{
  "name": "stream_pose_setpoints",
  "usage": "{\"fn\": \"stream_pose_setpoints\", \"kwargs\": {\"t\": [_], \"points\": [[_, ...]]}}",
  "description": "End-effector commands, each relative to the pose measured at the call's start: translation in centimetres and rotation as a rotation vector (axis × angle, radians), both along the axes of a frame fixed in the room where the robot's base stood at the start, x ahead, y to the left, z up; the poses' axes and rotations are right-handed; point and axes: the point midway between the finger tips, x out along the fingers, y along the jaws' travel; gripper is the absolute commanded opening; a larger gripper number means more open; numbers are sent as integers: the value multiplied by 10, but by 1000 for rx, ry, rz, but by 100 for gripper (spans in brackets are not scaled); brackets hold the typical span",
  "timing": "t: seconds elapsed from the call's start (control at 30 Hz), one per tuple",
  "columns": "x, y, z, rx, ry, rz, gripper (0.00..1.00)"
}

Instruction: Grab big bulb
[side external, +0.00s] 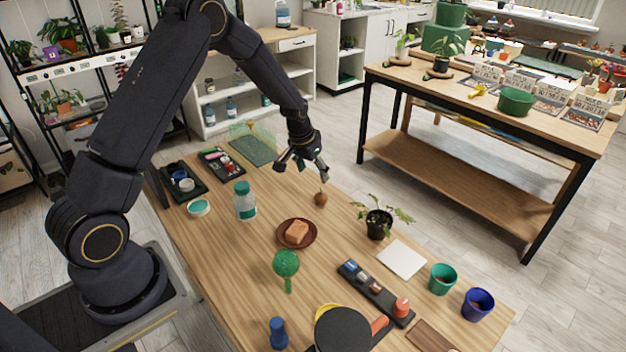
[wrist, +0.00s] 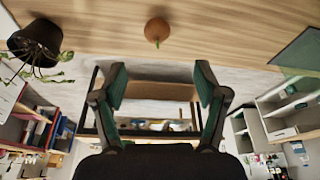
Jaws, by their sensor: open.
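A brown round bulb (side external: 320,198) with a short thin sprout sits on the wooden table near its far edge. In the wrist view the bulb (wrist: 157,30) shows at the top middle, past the fingertips. My gripper (side external: 301,172) is just above and to the left of the bulb in the side view. Its two fingers are spread apart in the wrist view (wrist: 160,82), with nothing between them. The gripper is open and does not appear to touch the bulb.
A potted plant (side external: 377,222) stands right of the bulb. A brown saucer with a sponge-like block (side external: 297,232), a teal-capped bottle (side external: 244,202) and a white card (side external: 401,259) lie around it. A green mat (side external: 252,149) is behind. Bare wood surrounds the bulb.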

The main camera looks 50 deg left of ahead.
Motion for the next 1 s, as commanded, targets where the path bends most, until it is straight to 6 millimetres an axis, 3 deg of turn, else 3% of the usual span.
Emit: {"fn": "stream_pose_setpoints", "kwargs": {"t": [0.1,0.2,0.43,0.7,1.0], "points": [[7,1,-27,0,4,-1,73],[13,2,-42,0,1,-1,73],[18,2,-59,0,1,-1,73],[29,1,-97,0,1,0,73],[31,1,-103,0,-1,0,73]]}}
